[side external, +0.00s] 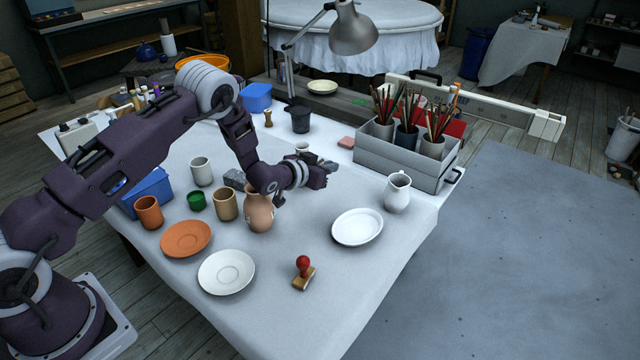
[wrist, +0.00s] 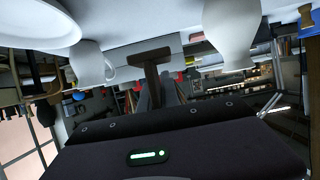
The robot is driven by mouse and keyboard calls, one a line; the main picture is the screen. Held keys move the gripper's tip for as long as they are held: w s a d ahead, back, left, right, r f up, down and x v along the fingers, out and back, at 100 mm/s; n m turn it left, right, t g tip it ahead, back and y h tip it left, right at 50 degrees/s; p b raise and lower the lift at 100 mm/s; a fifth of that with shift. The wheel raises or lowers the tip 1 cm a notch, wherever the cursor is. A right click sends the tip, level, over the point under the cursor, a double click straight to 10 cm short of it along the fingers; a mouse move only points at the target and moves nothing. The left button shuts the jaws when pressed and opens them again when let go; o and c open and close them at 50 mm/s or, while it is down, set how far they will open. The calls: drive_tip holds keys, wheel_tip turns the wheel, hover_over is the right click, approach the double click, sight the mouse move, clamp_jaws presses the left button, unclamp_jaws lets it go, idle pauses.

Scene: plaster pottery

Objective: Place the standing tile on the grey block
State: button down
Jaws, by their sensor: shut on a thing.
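My gripper (side external: 318,172) is over the middle of the table, stretched out to the right past the tan vase (side external: 260,212). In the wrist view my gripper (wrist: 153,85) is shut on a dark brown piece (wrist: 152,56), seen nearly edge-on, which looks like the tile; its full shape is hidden. A dark grey block-like thing (side external: 235,179) lies on the cloth left of my wrist, partly hidden by the arm. I cannot be sure it is the grey block. Some grey shows at the gripper too, too small to tell apart.
A white jug (side external: 397,192) and white oval dish (side external: 357,228) stand right of the gripper. A grey brush box (side external: 405,160) is behind them.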

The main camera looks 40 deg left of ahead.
sight(239, 180)
wheel_tip(239, 180, up, 10)
drive_tip(key=s+a, duration=0.3)
drive_tip(key=a, duration=1)
drive_tip(key=s+a, duration=0.3)
drive_tip(key=a, duration=1)
wheel_tip(239, 180, down, 15)
drive_tip(key=c, duration=2)
unclamp_jaws()
drive_tip(key=shift+f, duration=0.2)
drive_tip(key=o, duration=0.4)
drive_tip(key=shift+r, duration=0.1)
